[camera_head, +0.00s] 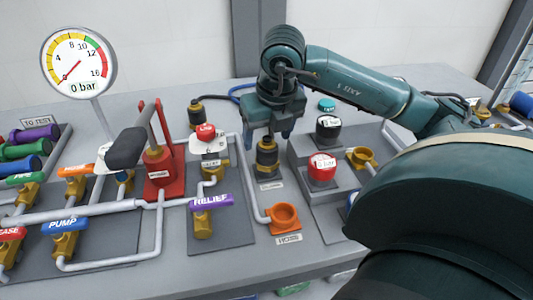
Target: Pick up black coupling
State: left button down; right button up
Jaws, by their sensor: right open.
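My right gripper (268,136) points down over the bench in the middle of the view. Its jaws are open, and its fingers come down on either side of the top of a black and brass coupling (267,158). The coupling stands upright on the bench by a small label. Its top is partly hidden by the gripper, and I cannot tell whether the fingers touch it. My left gripper is not in view.
A grey block with a black-capped part (328,129) and a red-capped part (322,169) stands just right. An orange cup (284,216) sits in front. The purple RELIEF valve (210,202), red pump body (160,170) and pressure gauge (78,62) are left.

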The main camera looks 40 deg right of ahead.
aim_at(267, 145)
jog(key=x, duration=0.5)
jog(key=shift+d+f, duration=0.1)
jog(key=shift+f, duration=0.25)
jog(key=c, duration=1.2)
notch_tip(267, 145, up, 10)
jog(key=shift+r+p, duration=0.1)
jog(key=shift+p, duration=0.35)
